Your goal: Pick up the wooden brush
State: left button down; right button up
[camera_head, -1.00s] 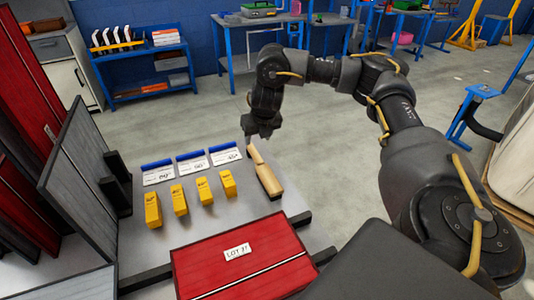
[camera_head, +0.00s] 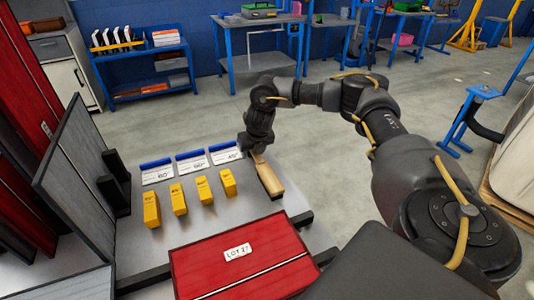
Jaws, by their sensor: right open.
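The wooden brush (camera_head: 268,178) lies on the grey table top near its right edge, with its narrow end pointing away from me. My right gripper (camera_head: 255,150) is just above the far, narrow end of the brush and points down. It is open; its fingers are small and dark here, and I cannot tell whether they touch the brush. My left gripper does not show.
Several yellow blocks (camera_head: 179,199) stand in a row left of the brush, with cards with blue tops (camera_head: 191,165) behind them. A red panel marked LOT (camera_head: 241,260) lies in front. A grey upright panel (camera_head: 84,187) stands at the left.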

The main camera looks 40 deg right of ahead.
jog(key=shift+f, duration=0.1)
grip_shut()
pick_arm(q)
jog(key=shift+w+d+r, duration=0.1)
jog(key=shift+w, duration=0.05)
